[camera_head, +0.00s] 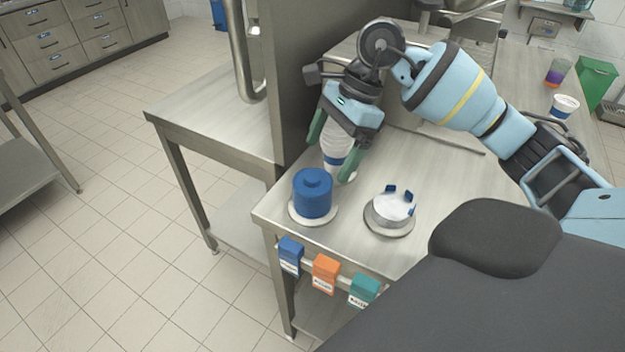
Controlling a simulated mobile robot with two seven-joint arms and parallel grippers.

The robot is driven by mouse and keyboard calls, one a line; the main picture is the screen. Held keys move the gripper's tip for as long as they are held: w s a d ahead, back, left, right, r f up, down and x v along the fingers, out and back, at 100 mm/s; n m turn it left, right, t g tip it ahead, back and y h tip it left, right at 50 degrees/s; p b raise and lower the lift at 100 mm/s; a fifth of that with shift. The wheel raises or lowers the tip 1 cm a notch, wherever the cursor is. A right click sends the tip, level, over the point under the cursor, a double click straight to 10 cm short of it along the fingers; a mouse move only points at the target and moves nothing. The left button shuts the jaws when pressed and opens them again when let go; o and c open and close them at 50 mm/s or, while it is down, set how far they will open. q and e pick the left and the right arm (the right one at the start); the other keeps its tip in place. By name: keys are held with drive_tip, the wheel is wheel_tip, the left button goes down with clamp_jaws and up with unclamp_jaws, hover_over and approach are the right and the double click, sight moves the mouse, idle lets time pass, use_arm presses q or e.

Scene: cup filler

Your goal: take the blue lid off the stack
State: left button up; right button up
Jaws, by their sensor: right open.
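The blue lid stack (313,195) shows as a blue cylinder with a small raised knob on top. It stands on a pale round base (293,216) near the left front corner of the steel table. My right gripper (331,158) is just behind the stack, its green fingers apart and pointing down. The gripper looks clear of the blue stack. My left gripper is out of view.
A silver round holder with blue prongs (393,206) stands right of the stack. Blue (290,254), orange (325,272) and teal (364,288) tags hang on the front edge. A steel panel (300,90) rises behind left. Another cup (564,104) and a green bin (595,82) are far right.

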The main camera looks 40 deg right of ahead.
sight(315, 176)
drive_tip(key=shift+w+p+x, duration=0.15)
drive_tip(key=shift+x, duration=1.15)
drive_tip(key=shift+w+p+x, duration=0.15)
drive_tip(key=shift+x, duration=1.15)
drive_tip(key=shift+c, duration=0.5)
drive_tip(key=c, duration=1)
